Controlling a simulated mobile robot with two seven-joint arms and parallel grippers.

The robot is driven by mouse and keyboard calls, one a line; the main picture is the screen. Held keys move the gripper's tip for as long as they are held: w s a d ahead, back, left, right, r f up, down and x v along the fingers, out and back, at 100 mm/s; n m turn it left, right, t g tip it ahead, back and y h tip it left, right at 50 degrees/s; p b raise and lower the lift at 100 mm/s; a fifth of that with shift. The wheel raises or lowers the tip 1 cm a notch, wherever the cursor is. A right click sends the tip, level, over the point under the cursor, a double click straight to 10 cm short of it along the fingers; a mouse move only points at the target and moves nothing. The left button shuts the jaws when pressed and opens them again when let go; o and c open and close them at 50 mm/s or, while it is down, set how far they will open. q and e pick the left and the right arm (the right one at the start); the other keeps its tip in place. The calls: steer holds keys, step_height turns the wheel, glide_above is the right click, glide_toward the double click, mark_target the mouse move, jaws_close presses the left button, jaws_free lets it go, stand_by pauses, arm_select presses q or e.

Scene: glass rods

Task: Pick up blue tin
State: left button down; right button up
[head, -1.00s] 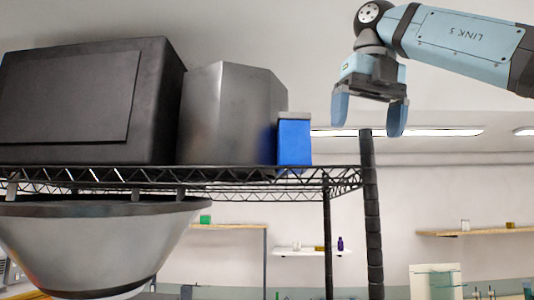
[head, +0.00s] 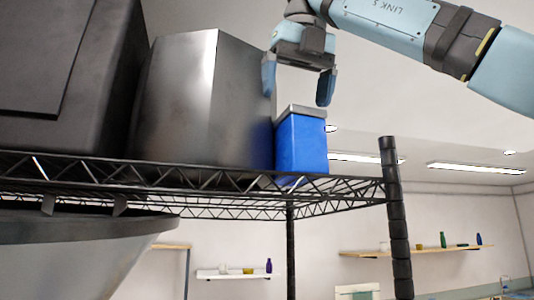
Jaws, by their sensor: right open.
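The blue tin (head: 301,146) is a small upright box with a grey lid. It stands on the wire shelf (head: 240,184), near the shelf's right end. My right gripper (head: 298,92) comes in from the upper right and points down. Its blue fingers are apart, just above the tin, with the left finger near the lid's left side and the right finger near its right side. The gripper is open and holds nothing. Whether the fingers reach past the lid's top edge in depth I cannot tell. My left gripper is not in view.
A grey metal many-sided container (head: 190,100) stands close at the tin's left. A large black box (head: 60,80) is further left. A black shelf post (head: 397,220) rises at the right. Air right of the tin is free. Wall shelves (head: 420,251) are behind.

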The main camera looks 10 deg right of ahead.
mark_target(299, 107)
steer(key=shift+w+a, duration=0.2)
steer(key=shift+w, duration=0.05)
steer(key=shift+w+f, duration=0.15)
steer(key=shift+f, duration=0.15)
steer(key=shift+d+f, duration=0.25)
steer(key=shift+f, duration=0.35)
steer(key=shift+d+f, duration=0.2)
steer(key=shift+f, duration=0.35)
steer(key=p+x, duration=0.1)
steer(key=x, duration=0.3)
steer(key=shift+a+f, duration=0.15)
steer(key=shift+f, duration=0.1)
steer(key=c, duration=1.1)
steer(key=shift+c, duration=0.6)
steer(key=shift+r, duration=0.25)
